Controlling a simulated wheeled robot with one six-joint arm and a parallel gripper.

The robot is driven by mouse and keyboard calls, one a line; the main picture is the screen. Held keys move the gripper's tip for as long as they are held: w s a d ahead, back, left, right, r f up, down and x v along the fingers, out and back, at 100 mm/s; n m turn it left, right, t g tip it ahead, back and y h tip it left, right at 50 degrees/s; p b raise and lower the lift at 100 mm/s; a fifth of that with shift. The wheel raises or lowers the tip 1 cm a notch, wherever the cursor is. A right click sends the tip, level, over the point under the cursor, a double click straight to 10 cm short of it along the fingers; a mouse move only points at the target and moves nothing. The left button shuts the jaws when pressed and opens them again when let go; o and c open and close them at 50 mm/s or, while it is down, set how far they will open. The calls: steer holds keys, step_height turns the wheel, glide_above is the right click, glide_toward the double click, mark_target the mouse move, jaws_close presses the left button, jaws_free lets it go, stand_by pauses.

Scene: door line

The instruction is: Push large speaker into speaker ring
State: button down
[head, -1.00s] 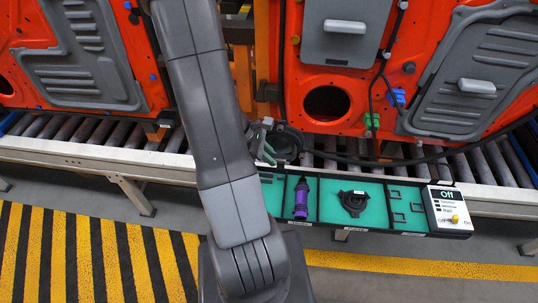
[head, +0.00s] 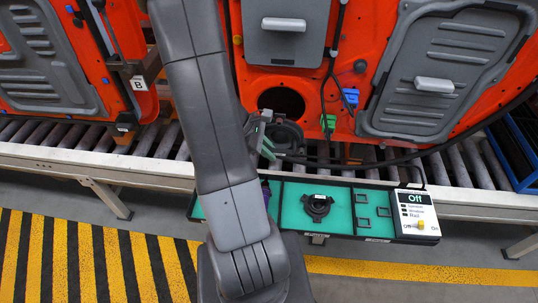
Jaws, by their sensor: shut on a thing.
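My gripper (head: 264,136), partly behind my arm, is shut on the large speaker (head: 288,136), a dark round part. The gripper holds it in front of the lower part of the red door (head: 300,84), above the conveyor rollers. The speaker ring appears as the round dark opening (head: 281,101) in that door. In the picture the opening lies just above the speaker, and the speaker's top edge comes close to its lower rim. I cannot tell the depth gap between speaker and door. The speaker is not in the opening.
A green tray (head: 345,232) holds a smaller black round part (head: 318,206). A control box (head: 416,213) reading "Off" stands at its right end. Black cables hang by green (head: 328,122) and blue (head: 351,98) connectors. Another red door (head: 112,75) stands left; a blue crate (head: 515,155) lies right.

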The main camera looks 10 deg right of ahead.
mark_target(269, 126)
steer(key=shift+w+a+b, duration=0.1)
steer(key=shift+w+b, duration=0.1)
steer(key=shift+b, duration=0.15)
step_height(269, 126, up, 2)
steer(key=b, duration=0.7)
steer(key=shift+w+r+g, duration=0.1)
steer(key=shift+w+g, duration=0.05)
steer(key=shift+g, duration=0.15)
steer(key=shift+s+a+r+b, duration=0.1)
steer(key=shift+s+r+b, duration=0.5)
steer(key=shift+b, duration=0.6)
steer(key=shift+w+r, duration=0.15)
steer(key=shift+r, duration=0.15)
steer(key=shift+w+d, duration=0.25)
steer(key=shift+w, duration=0.65)
steer(key=shift+w+d, duration=0.25)
steer(key=shift+w, duration=0.65)
steer(key=shift+w+d, duration=0.25)
steer(key=shift+w, duration=0.65)
steer(key=shift+w+d+p, duration=0.2)
steer(key=shift+w+p, duration=0.05)
steer(key=shift+w, duration=0.35)
steer(key=shift+w+d+p, duration=0.15)
steer(key=shift+w+p, duration=0.05)
steer(key=shift+w, duration=0.35)
